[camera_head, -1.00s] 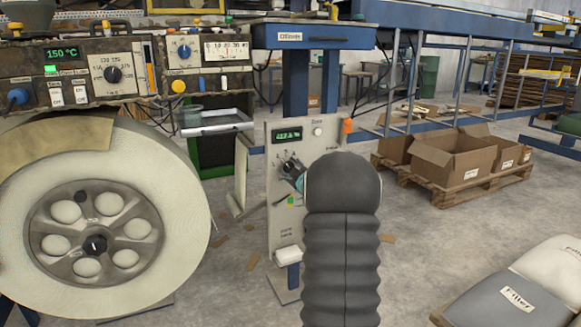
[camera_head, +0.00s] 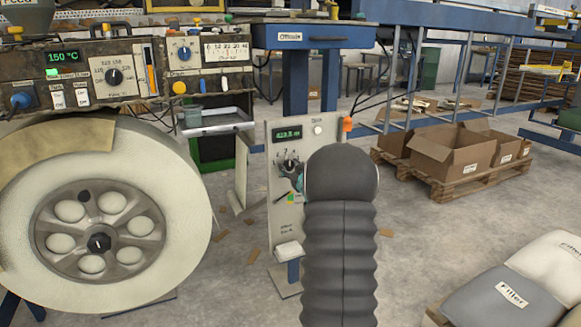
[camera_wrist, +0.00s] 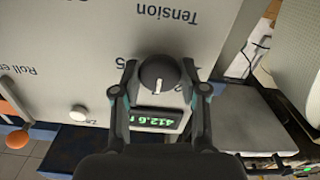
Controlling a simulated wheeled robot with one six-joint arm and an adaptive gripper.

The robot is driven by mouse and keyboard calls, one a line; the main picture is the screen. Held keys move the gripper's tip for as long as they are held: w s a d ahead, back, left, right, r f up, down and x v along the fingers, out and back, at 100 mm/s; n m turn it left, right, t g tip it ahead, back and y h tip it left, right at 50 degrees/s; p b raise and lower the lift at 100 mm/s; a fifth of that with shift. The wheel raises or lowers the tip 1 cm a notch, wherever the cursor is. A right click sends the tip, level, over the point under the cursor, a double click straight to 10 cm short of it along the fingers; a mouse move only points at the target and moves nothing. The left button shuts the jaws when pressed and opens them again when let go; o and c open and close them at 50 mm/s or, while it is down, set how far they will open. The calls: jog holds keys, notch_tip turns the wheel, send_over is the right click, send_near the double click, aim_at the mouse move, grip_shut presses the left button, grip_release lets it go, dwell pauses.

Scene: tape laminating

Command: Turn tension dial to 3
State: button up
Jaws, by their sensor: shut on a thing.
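The tension dial (camera_wrist: 158,74) is a round black knob with a white pointer mark, on a pale panel with an upside-down "Tension" label in the wrist view. Its mark points toward the green readout (camera_wrist: 158,118), which shows about 412.6 N. My gripper (camera_wrist: 160,68) is shut on the dial, one finger on each side. In the head view the dial (camera_head: 289,166) sits below the readout (camera_head: 287,134), and my arm hides most of the gripper.
The panel carries a white button (camera_wrist: 78,112) and an orange knob (camera_wrist: 12,108). In the head view a large pale roll (camera_head: 150,175) stands at left under a control box (camera_head: 75,78). Cardboard boxes (camera_head: 446,158) lie on a pallet at right, with filler bags (camera_head: 515,295) in front.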

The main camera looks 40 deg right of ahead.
dwell(0.4)
jog(key=o, duration=1.1)
jog(key=shift+o, duration=0.2)
jog(key=v, duration=1.2)
